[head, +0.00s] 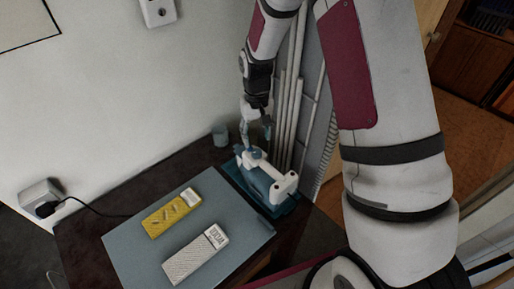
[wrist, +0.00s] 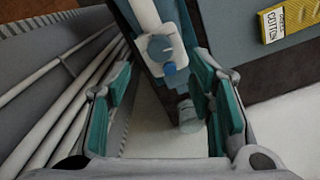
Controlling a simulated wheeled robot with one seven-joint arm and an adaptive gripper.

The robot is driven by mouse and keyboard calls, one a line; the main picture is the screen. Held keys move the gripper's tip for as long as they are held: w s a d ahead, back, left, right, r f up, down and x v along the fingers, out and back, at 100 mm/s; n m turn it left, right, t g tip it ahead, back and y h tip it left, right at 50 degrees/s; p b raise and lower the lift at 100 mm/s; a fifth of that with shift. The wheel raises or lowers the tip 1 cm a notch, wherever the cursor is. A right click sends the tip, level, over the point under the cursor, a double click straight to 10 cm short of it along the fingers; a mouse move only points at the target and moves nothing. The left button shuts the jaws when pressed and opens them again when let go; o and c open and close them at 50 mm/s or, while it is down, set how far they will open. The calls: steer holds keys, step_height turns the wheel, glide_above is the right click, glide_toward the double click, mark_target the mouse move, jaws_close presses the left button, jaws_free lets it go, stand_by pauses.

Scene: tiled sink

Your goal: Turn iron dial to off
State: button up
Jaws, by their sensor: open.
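The iron (head: 268,174) is white and blue and stands on a teal base (head: 284,207) at the right side of the dark table. In the wrist view, a round blue dial (wrist: 159,47) sits on the iron's white body, with a smaller blue knob (wrist: 169,69) just below it. My gripper (head: 258,128) is over the back end of the iron. In the wrist view my gripper (wrist: 162,82) is open, with teal-padded fingers at left and right. The dial lies between and beyond the fingertips; I see no contact with it. Any pointer marking is too small to read.
A cup (head: 220,136) stands behind the iron and shows close to the right finger in the wrist view (wrist: 190,117). White pipes (head: 291,115) rise along the right. A yellow box (head: 172,212) and a white box (head: 196,253) lie on a blue-grey board (head: 135,250).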

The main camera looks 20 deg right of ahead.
mark_target(257, 151)
step_height(257, 151, down, 6)
steer(key=shift+f+p, duration=0.25)
steer(key=shift+p, duration=0.05)
